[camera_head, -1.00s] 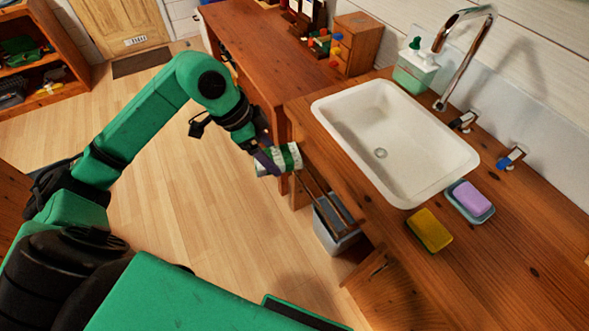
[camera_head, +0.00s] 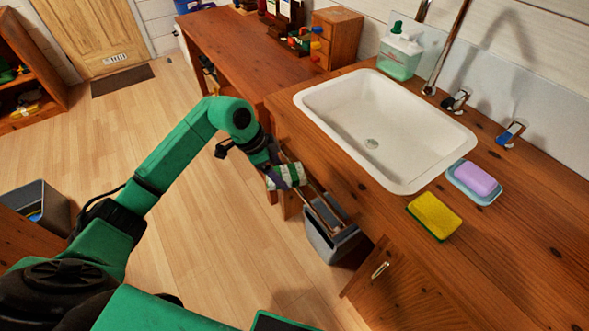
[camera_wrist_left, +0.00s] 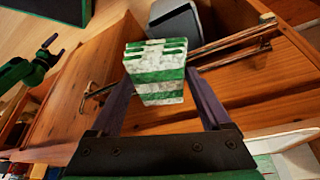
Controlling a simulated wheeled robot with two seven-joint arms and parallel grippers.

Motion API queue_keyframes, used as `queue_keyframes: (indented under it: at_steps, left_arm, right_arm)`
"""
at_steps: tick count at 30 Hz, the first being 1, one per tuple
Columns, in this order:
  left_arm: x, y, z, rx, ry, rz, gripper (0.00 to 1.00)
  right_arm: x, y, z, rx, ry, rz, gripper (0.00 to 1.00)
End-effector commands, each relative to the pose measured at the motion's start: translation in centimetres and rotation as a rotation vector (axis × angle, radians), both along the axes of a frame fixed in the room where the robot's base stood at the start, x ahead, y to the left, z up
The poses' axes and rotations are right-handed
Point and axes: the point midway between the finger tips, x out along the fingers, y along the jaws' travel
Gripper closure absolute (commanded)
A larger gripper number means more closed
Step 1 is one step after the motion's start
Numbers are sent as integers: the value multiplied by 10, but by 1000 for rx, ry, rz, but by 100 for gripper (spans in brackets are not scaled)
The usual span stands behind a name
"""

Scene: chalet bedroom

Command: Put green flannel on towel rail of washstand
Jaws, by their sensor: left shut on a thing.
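The green flannel (camera_head: 290,175) is a folded bundle with green and white stripes. My left gripper (camera_head: 274,178) is shut on it, beside the front of the washstand (camera_head: 330,150). In the left wrist view the flannel (camera_wrist_left: 158,76) sits between the two fingers (camera_wrist_left: 160,92), its layered folds facing away from the wrist. The towel rail (camera_head: 324,208) has thin brown bars along the washstand's front. In the left wrist view the rail (camera_wrist_left: 235,48) runs behind the flannel, which hides part of it. I cannot tell whether they touch. A green arm shows small at the left there; its gripper is unclear.
A grey bin (camera_head: 330,242) stands below the rail. The white basin (camera_head: 385,125), soap dispenser (camera_head: 400,55), yellow sponge (camera_head: 434,216) and purple soap (camera_head: 474,178) are on the washstand top. A wooden desk (camera_head: 240,50) adjoins it.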

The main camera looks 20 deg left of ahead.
Motion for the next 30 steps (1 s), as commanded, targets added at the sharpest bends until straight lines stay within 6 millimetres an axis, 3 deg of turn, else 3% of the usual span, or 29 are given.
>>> queue_keyframes:
  at_steps: [6, 9, 19, 20, 21, 30]
  left_arm:
    - [19, -38, 2, -3, 0, -3, 72]
    - [18, -36, -13, 1, 5, 1, 72]
    - [18, -35, -19, 2, 1, 0, 72]
    - [18, -35, -19, 2, 1, 0, 11]
    - [18, -35, -19, 2, 1, 0, 0]
    - [18, -35, -13, 1, 0, 0, 0]
  right_arm:
    - [0, -3, 8, -4, 1, 2, 0]
    - [0, -5, 9, -7, 2, 1, 0]
    - [0, -9, 8, -13, 1, 2, 0]
    - [0, -9, 8, -13, 1, 2, 0]
    - [0, -9, 8, -13, 2, 2, 0]
    - [-1, -9, 9, -12, 3, 1, 0]
